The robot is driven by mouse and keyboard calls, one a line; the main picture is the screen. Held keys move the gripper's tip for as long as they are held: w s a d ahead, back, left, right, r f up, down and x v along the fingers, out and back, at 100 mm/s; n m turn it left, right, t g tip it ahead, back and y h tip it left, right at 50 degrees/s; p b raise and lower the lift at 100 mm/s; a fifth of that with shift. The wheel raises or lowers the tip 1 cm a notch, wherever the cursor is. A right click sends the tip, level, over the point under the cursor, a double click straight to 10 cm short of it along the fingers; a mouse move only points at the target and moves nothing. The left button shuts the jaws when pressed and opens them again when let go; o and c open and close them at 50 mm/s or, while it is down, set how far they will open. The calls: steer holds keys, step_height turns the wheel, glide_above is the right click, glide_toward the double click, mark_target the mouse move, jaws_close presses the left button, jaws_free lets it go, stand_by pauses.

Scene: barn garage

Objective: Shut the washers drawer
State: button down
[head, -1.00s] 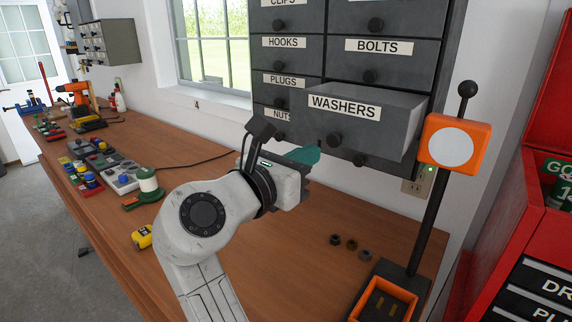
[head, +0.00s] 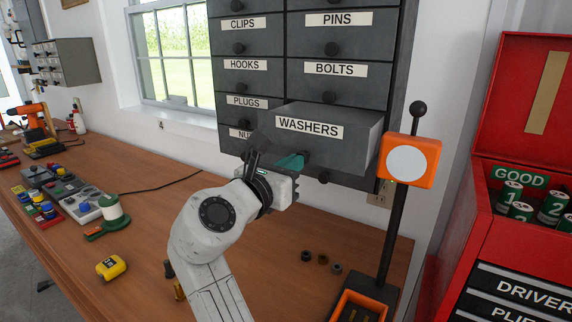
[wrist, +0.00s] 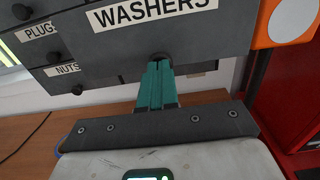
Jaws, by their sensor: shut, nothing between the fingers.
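The washers drawer (head: 335,143) is a dark grey drawer with a white WASHERS label, standing out from the wall cabinet (head: 285,80). It also shows in the wrist view (wrist: 200,35), across the top. My gripper (head: 299,160) has teal fingers and is shut and empty. In the wrist view its fingertips (wrist: 159,64) are at the drawer's lower front, by the round dark knob (wrist: 160,56). The fingers partly cover the knob, and I cannot tell whether they touch it.
An orange box with a white disc (head: 407,161) stands on a dark post just right of the drawer. A red tool chest (head: 520,235) is at the right. Several nuts (head: 322,259) and a yellow tape measure (head: 111,267) lie on the wooden bench (head: 150,230).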

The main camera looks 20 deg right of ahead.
mark_target(320, 144)
steer(key=p+x, duration=0.4)
steer(key=x, duration=0.8)
steer(key=shift+d, duration=0.1)
steer(key=shift+r, duration=0.1)
steer(key=shift+d, duration=0.1)
steer(key=shift+p, duration=0.35)
